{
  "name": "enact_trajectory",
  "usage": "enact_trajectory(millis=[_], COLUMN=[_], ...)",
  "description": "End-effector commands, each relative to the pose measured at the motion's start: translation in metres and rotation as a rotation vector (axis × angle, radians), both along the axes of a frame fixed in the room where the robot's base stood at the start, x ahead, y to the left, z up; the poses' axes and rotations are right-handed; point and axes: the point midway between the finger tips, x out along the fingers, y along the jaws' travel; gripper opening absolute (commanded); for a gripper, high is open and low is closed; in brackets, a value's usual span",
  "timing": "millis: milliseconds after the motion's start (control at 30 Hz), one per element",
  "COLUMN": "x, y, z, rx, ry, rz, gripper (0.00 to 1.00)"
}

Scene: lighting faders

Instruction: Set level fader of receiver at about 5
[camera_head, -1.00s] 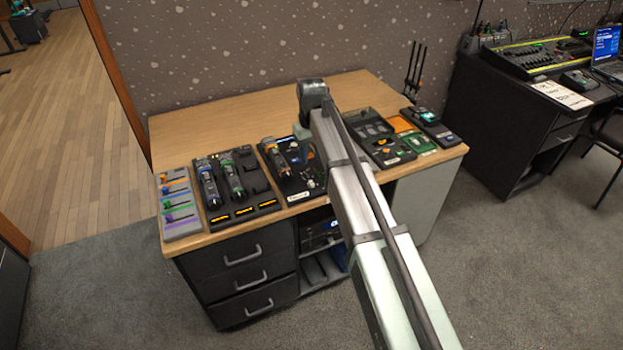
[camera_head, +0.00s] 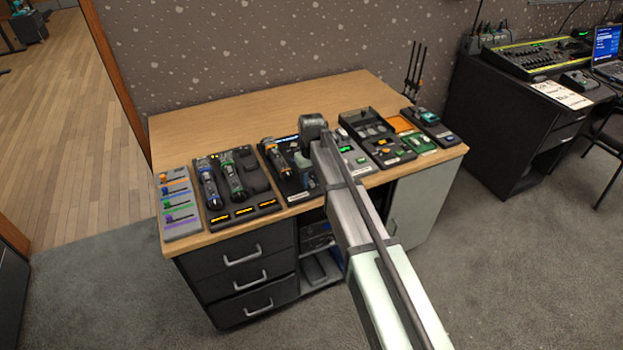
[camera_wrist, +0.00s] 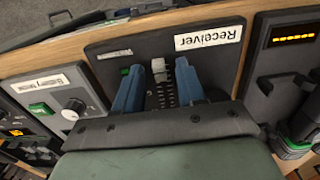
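The receiver (camera_wrist: 110,50) is a dark panel with a white "Receiver" label (camera_wrist: 208,38) in the wrist view. In the head view the receiver (camera_head: 299,197) sits at the desk's front edge, partly hidden by my arm. My gripper (camera_wrist: 160,66) is over the panel with its two blue fingers apart. A small grey knob (camera_wrist: 158,70), which looks like the level fader's cap, shows between the fingertips, with gaps visible beside it. A dark slotted strip runs below it. The scale marks are too small to read. In the head view my gripper (camera_head: 304,168) is low over the receiver.
A panel with a round knob (camera_wrist: 74,108) and green display lies left of the receiver in the wrist view. A charger with orange displays (camera_head: 243,212) and a panel of coloured sliders (camera_head: 178,205) stand left in the head view. The desk's back (camera_head: 240,115) is clear.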

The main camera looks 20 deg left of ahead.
Motion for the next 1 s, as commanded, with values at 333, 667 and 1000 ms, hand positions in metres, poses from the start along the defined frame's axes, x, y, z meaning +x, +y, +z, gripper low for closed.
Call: enact_trajectory(millis=[333, 667, 1000], x=[0.0, 0.0001, 0.0002], y=[0.0, 0.0001, 0.0002], z=[0.0003, 0.0003, 0.0004], rx=[0.0, 0.0, 0.0], ry=[0.0, 0.0, 0.0], rz=[0.0, 0.0, 0.0], gripper=[0.18, 0.0, 0.0])
